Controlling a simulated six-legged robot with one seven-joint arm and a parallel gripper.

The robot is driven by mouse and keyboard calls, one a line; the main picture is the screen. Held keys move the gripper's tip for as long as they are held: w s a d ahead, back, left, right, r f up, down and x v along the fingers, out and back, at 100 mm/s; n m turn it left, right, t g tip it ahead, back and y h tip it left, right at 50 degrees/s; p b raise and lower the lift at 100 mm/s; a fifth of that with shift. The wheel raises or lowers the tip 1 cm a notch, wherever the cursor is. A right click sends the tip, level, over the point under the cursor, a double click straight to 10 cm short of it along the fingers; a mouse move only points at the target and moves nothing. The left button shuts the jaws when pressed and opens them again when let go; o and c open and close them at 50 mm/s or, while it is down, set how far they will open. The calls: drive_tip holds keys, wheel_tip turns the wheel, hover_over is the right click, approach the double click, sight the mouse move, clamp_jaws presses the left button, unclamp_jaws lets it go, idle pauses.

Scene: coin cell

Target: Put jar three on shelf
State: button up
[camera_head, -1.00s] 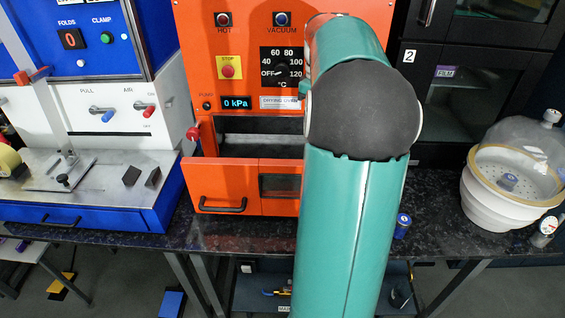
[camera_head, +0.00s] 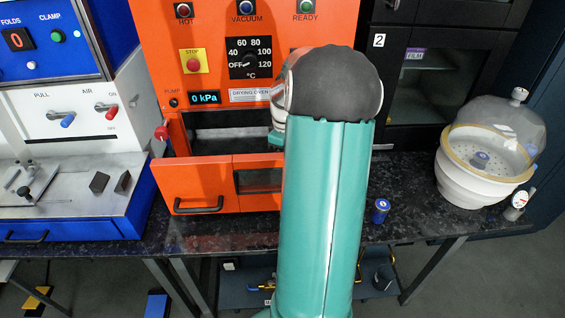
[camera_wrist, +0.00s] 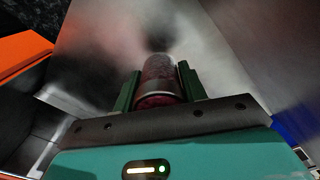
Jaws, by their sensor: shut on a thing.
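In the wrist view my gripper (camera_wrist: 158,78) is shut on a cylindrical jar (camera_wrist: 159,82) with dark red contents. One finger is on each side of it. No number on this jar can be read. Grey metal surfaces face the jar, and whether it touches them cannot be told. The head view hides my gripper and the held jar behind my teal arm. In that view the orange drying oven (camera_head: 222,60) has an open front, and its metal shelf (camera_head: 222,133) is partly visible behind the lowered orange door (camera_head: 205,180).
A small blue jar (camera_head: 380,211) stands on the dark bench (camera_head: 415,180), right of my arm. A domed white desiccator (camera_head: 460,180) at the right holds another blue-topped jar (camera_head: 481,158). A black cabinet (camera_head: 430,100) stands behind. A blue-and-white press (camera_head: 80,130) stands at the left.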

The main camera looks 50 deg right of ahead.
drive_tip(key=shift+d+f, duration=0.1)
drive_tip(key=shift+f, duration=1.7)
drive_tip(key=shift+f, duration=0.1)
drive_tip(key=o, duration=1.1)
wheel_tip(320, 180, up, 12)
drive_tip(key=shift+r, duration=0.15)
